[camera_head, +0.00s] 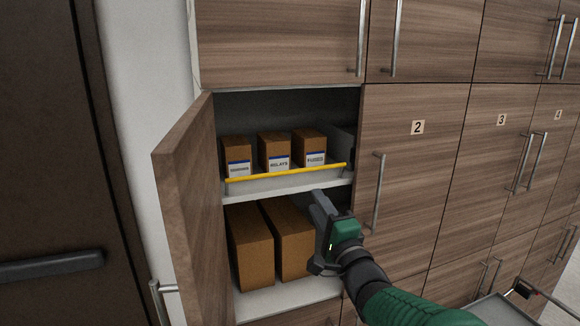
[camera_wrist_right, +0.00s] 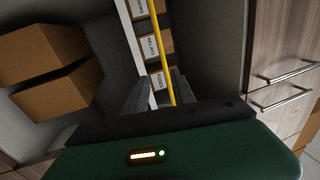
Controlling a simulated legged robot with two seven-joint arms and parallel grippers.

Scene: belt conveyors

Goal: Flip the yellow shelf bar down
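The yellow shelf bar (camera_head: 285,172) runs across the front of the upper shelf in the open cabinet, in front of three small labelled boxes (camera_head: 278,152). It is raised above the shelf edge, its right end slightly higher in the picture. My right gripper (camera_head: 318,228) is in front of the cabinet, below and near the bar's right end. In the right wrist view the gripper's fingers (camera_wrist_right: 158,95) are apart, and the yellow bar (camera_wrist_right: 163,50) runs down the picture between them. I cannot tell whether they touch it. My left gripper is not in view.
The open cabinet door (camera_head: 185,205) stands to the left. Two large boxes (camera_head: 252,248) sit on the lower shelf (camera_head: 290,300). Closed doors with handles (camera_head: 379,195) are to the right. A grey tray-like surface (camera_head: 500,312) shows at bottom right.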

